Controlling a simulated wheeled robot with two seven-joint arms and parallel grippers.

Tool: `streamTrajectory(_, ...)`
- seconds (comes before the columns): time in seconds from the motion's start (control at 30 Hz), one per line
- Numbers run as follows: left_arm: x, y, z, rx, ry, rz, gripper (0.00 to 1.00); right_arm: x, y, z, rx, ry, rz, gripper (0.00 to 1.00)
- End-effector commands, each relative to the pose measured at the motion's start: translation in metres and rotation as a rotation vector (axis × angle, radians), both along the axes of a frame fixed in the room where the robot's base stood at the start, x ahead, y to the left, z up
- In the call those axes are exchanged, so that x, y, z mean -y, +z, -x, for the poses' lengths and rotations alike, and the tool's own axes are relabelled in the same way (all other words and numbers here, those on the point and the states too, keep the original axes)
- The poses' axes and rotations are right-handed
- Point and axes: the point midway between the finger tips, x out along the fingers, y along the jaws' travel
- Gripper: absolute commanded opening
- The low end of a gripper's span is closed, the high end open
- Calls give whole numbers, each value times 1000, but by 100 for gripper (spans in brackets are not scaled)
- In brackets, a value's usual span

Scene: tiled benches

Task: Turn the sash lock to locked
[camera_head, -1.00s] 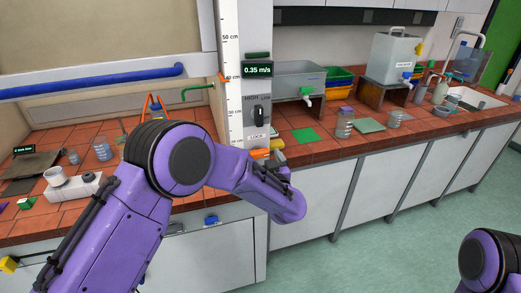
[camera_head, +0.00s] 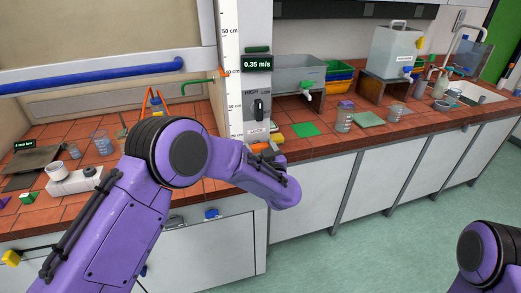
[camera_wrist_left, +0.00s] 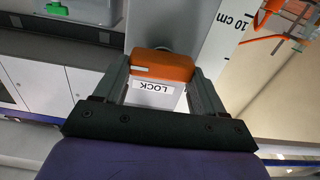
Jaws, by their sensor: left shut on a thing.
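The sash lock is an orange handle (camera_wrist_left: 162,65) beside a white LOCK label on the grey post. It lies crosswise, tilted slightly in the left wrist view. My left gripper (camera_wrist_left: 160,76) is shut on it, one grey finger at each end. In the head view the orange handle (camera_head: 262,147) shows below the LOCK label (camera_head: 254,132), just above my purple forearm, which hides most of the gripper. My right arm shows only as a purple part at the lower right; its gripper is out of view.
Above the lock are a black HIGH/LOW switch (camera_head: 259,109) and a 0.35 m/s display (camera_head: 258,65). The sash's blue bar (camera_head: 90,75) is raised at the left. The red-tiled bench right of the post holds a yellow object, a green pad (camera_head: 305,129) and a beaker (camera_head: 344,120).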

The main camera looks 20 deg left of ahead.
Motion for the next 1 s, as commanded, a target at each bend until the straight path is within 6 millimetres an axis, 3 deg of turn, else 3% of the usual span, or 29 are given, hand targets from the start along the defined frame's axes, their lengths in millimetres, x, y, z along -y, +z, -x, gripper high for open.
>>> streamTrajectory(1.0,-6,-10,5,490,0,727,40,0,-87,0,0,0,0,46)
